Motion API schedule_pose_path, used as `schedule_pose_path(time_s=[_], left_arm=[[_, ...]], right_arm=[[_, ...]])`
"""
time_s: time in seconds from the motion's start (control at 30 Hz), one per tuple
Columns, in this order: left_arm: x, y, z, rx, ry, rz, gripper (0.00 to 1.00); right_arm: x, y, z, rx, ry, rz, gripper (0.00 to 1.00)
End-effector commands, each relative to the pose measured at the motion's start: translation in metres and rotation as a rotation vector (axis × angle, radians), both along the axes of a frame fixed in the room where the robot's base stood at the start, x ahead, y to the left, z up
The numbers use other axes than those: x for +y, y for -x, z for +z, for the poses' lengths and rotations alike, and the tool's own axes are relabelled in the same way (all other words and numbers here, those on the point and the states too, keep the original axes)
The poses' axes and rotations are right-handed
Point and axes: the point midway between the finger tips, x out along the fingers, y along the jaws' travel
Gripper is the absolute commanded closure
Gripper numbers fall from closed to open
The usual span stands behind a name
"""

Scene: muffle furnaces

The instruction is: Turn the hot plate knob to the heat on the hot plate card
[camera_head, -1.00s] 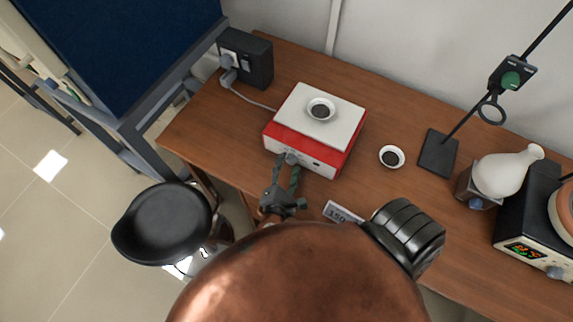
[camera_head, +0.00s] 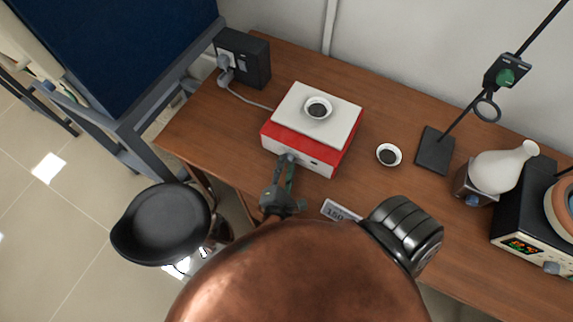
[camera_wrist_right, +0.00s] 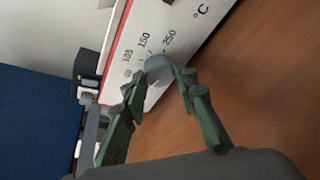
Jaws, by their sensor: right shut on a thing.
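The red and white hot plate (camera_head: 310,128) stands on the wooden table. Its front panel, in the right wrist view, carries the marks 105, 150 and 250 and "°C". The round grey knob (camera_wrist_right: 158,67) is on that panel, between the fingertips of my right gripper (camera_wrist_right: 160,82). My right gripper (camera_head: 286,165) is shut on the knob at the hot plate's front. The knob's pointer is too unclear to read. My left gripper is not in view.
A small dish (camera_head: 318,107) sits on the hot plate; another dish (camera_head: 389,154) is to its right. A stand (camera_head: 434,150), a white flask (camera_head: 502,167) and a device with a display (camera_head: 522,246) are further right. A black stool (camera_head: 162,222) is at left.

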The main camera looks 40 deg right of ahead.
Motion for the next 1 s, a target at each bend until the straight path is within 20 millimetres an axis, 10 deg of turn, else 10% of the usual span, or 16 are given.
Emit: schedule_pose_path(time_s=[0.83, 0.87, 1.0], left_arm=[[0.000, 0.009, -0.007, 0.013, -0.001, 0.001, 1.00], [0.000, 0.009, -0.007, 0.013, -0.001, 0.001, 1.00], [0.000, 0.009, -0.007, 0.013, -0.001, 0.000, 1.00]], right_arm=[[-0.001, 0.002, -0.004, -0.377, -0.159, 0.001, 0.97], [-0.001, 0.002, -0.004, -0.377, -0.159, 0.001, 0.72], [-0.001, 0.002, -0.004, -0.377, -0.159, 0.001, 0.62]])
